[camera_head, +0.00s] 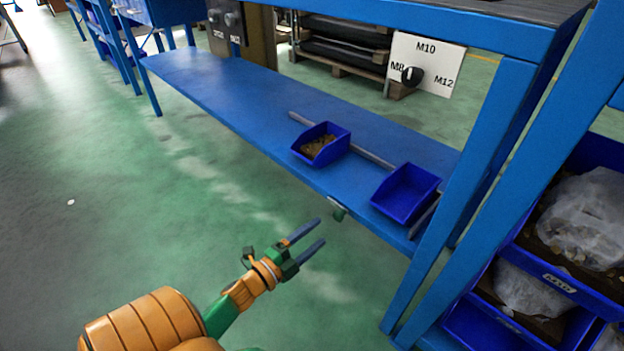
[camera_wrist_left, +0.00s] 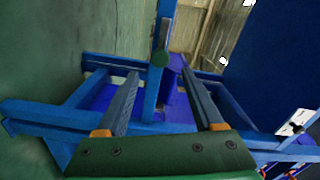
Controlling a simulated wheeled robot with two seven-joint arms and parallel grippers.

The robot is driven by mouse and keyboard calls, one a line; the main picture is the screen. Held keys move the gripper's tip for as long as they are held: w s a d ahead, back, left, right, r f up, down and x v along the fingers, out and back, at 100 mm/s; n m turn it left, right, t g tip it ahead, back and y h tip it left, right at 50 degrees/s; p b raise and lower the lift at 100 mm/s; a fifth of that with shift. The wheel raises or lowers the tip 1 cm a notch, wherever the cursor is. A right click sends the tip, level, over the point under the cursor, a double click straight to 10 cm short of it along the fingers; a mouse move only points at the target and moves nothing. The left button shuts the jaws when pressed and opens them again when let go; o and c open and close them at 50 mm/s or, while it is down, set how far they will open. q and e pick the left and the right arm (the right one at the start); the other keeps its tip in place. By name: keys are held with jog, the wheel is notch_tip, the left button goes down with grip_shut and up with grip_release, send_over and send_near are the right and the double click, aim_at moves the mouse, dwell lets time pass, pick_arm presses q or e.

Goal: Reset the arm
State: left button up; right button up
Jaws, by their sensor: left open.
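My left gripper (camera_head: 308,238) reaches in from the lower left in the head view, over the green floor in front of the blue bench. Its two grey fingers are spread apart with nothing between them. In the left wrist view the same gripper (camera_wrist_left: 165,105) shows both fingers parted, with blue frame parts beyond them. My left arm (camera_head: 160,325) has orange and green links. My right gripper does not show in either view.
The blue bench's lower shelf (camera_head: 225,95) holds a blue bin with brownish contents (camera_head: 320,144) and an empty-looking blue bin (camera_head: 405,193). A blue upright (camera_head: 460,200) and stacked bins (camera_head: 570,285) stand at right. The floor (camera_head: 130,210) at left is clear.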

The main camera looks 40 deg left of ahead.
pick_arm(q)
jog(key=shift+s, duration=0.4)
